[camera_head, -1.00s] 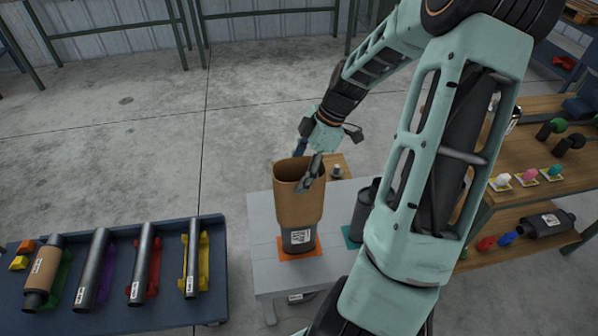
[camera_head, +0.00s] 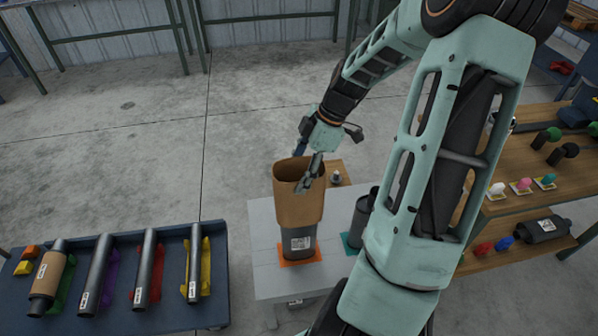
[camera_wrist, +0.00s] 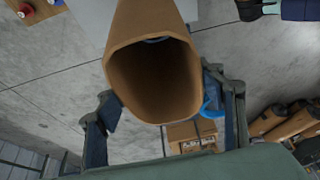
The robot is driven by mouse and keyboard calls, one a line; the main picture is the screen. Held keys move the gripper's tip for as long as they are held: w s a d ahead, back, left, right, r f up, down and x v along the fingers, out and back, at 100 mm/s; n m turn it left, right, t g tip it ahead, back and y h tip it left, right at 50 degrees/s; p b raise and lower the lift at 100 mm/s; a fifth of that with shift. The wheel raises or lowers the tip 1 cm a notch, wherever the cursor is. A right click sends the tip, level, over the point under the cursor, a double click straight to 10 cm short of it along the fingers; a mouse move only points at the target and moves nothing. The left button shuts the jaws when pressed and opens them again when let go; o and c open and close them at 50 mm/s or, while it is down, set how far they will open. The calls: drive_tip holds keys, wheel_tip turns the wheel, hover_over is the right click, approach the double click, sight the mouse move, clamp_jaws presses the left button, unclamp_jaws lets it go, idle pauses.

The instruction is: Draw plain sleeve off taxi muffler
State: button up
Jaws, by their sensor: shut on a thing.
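The plain brown sleeve (camera_head: 298,202) stands upright around the upper part of the grey muffler (camera_head: 299,245). The muffler's lower part, with a white label, shows below the sleeve, and it stands on an orange pad (camera_head: 299,258) on the pale table. My gripper (camera_head: 311,170) is at the sleeve's top rim, shut on it. In the wrist view the sleeve's open mouth (camera_wrist: 158,82) lies between my two fingers (camera_wrist: 165,115), one on each side. The inside of the sleeve is mostly dark, so the muffler's top within it is hard to see.
Another dark muffler (camera_head: 360,217) stands on a teal pad to the right, close to my arm. A blue bench (camera_head: 215,310) at left holds several tubes and one sleeved muffler (camera_head: 47,279). Wooden shelves (camera_head: 570,237) stand at right. Open floor lies behind the table.

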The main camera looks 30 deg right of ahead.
wheel_tip(320, 180, up, 6)
drive_tip(key=p, duration=0.5)
drive_tip(key=shift+r, duration=0.2)
idle(0.7)
idle(0.5)
